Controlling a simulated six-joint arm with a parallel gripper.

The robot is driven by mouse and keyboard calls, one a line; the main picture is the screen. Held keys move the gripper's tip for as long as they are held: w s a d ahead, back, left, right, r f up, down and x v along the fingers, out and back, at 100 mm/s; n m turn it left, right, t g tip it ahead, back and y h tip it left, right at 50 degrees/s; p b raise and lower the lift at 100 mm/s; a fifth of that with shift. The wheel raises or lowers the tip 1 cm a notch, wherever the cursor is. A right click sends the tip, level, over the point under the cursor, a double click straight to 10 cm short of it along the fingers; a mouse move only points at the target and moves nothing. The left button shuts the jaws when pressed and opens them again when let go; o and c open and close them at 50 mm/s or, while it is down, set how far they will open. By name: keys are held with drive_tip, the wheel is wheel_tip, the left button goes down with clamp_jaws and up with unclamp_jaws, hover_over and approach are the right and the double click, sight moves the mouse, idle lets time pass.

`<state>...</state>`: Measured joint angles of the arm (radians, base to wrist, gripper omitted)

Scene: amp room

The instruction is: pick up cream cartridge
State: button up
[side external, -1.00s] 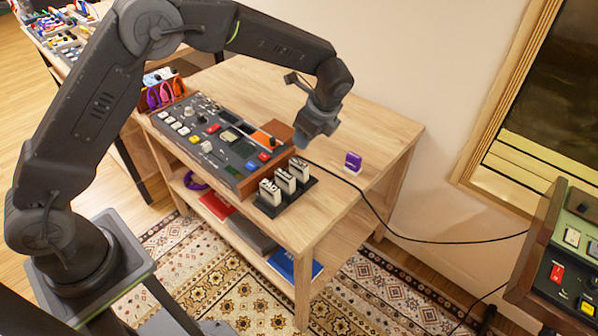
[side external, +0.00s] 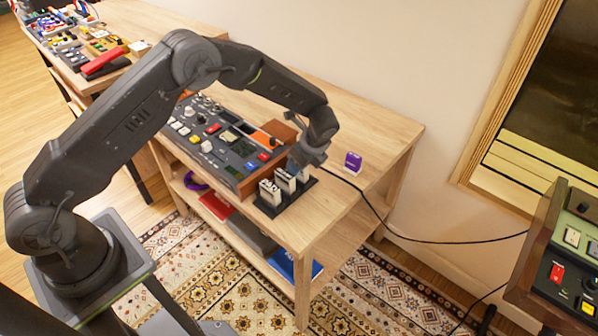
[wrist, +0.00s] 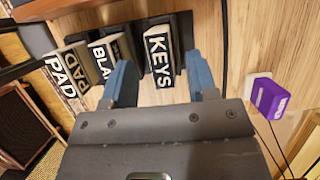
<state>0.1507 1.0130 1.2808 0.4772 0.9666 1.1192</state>
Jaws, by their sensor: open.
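Several cream cartridges stand in a black rack (side external: 268,210) at the table's near right corner. The one labelled KEYS (wrist: 160,55) stands at the right in the wrist view. Cartridges labelled PAD (wrist: 64,74) and BLANK, partly covered (wrist: 103,52), stand left of it. In the side view, two cream cartridges (side external: 270,192) (side external: 285,181) show, and my gripper hides the rest. My gripper (side external: 298,164) is low over the rack's far end. In the wrist view its blue fingers (wrist: 161,82) are open, one on each side of the KEYS cartridge; contact cannot be told.
A purple cartridge (side external: 353,162) stands alone on the table to the right; it also shows in the wrist view (wrist: 268,97). A control panel (side external: 215,135) lies left of the rack. A black cable (side external: 372,208) runs across the table's right side. The table's back is clear.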

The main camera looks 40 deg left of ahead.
drive_tip(key=shift+x, duration=1.55)
drive_tip(key=shift+w, duration=0.1)
clamp_jaws()
drive_tip(key=shift+r, duration=0.1)
drive_tip(key=shift+r, duration=0.55)
drive_tip(key=r, duration=0.1)
drive_tip(key=a+r, duration=0.1)
drive_tip(key=r, duration=0.1)
drive_tip(key=shift+s+a+r, duration=0.15)
drive_tip(key=shift+s+r, duration=0.15)
drive_tip(key=shift+r, duration=0.05)
drive_tip(key=s+a+r, duration=0.4)
drive_tip(key=a+r, duration=0.2)
drive_tip(key=a, duration=0.3)
drive_tip(key=shift+s, duration=0.25)
